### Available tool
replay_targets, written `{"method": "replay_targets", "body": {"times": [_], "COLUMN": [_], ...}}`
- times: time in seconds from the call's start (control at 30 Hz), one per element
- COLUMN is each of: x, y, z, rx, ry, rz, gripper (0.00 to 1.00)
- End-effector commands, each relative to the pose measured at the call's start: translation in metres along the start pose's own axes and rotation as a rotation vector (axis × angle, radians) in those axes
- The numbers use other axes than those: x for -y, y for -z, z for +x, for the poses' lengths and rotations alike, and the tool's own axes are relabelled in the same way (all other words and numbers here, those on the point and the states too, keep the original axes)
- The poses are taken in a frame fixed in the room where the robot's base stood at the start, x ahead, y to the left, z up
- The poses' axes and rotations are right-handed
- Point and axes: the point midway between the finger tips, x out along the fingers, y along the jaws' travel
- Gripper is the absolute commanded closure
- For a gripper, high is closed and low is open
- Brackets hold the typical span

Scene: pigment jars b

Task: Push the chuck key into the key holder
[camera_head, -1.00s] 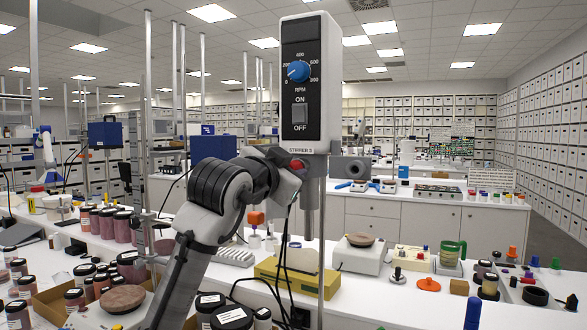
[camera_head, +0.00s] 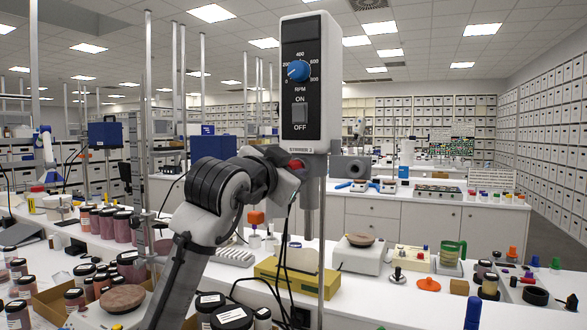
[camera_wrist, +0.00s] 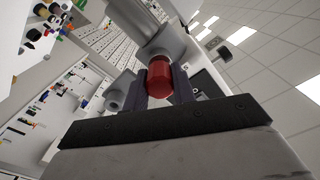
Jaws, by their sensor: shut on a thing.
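My gripper (camera_wrist: 159,88) is shut on the red end of a part that I take to be the chuck key (camera_wrist: 159,77). The red end sits between the two dark fingers in the wrist view. Beyond it is a pale grey body (camera_wrist: 166,42), and the key's far end is hidden there. The red also shows in the head view (camera_head: 296,164), beside the lower part of the white stirrer head (camera_head: 304,85). I cannot single out the key holder, nor tell how deep the key sits in it.
The stirrer's metal post (camera_head: 322,230) and hanging black cables (camera_head: 283,262) are close to my arm. A yellow box (camera_head: 268,272) stands below. Lidded jars (camera_head: 132,265) crowd the bench at left, and a balance with a brown dish (camera_head: 360,240) stands to the right.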

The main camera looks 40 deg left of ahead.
Motion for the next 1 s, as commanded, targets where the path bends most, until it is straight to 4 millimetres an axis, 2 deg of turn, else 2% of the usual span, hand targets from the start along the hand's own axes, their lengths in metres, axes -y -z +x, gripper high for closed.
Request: {"method": "replay_targets", "body": {"times": [0.83,1.0], "x": [0.000,0.000], "y": [0.000,0.000], "z": [-0.012,-0.022], "rx": [-0.001,-0.002], "ry": [0.000,0.001], "rz": [0.000,0.000], "gripper": [1.00,1.00]}}
